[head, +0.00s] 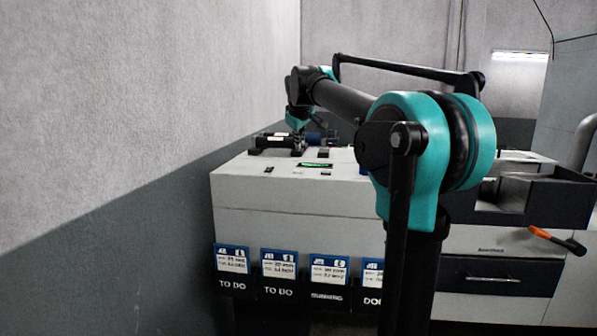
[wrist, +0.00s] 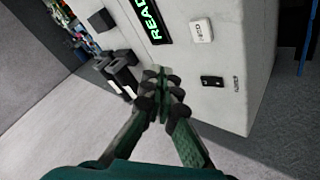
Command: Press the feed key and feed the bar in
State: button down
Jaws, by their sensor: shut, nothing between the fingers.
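In the wrist view a pale machine panel carries a white square key (wrist: 201,31) with a small dark mark. A small black fitting (wrist: 212,82) with light dots and a tiny label sits on the same panel. Neither marking is legible, so I cannot tell which is the feed key. My gripper (wrist: 163,82) has its fingertips together and empty, left of both, apart from the white key. In the head view my arm reaches over the back of the machine top, where a dark cylinder (head: 273,141) lies on black supports; I cannot tell whether it is the bar.
A green-lit display (wrist: 152,20) reads READY beside the white key. Black blocks (wrist: 122,76) stand left of my fingers. The machine (head: 290,200) stands close to the wall. An orange-handled lever (head: 541,233) projects at right.

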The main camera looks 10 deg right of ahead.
aim_at(298, 171)
jog(key=shift+w+a+r, duration=0.1)
jog(key=shift+w+r, duration=0.3)
jog(key=shift+r, duration=0.2)
jog(key=shift+f, duration=4.4)
jog(key=shift+f, duration=0.1)
jog(key=shift+f, duration=0.3)
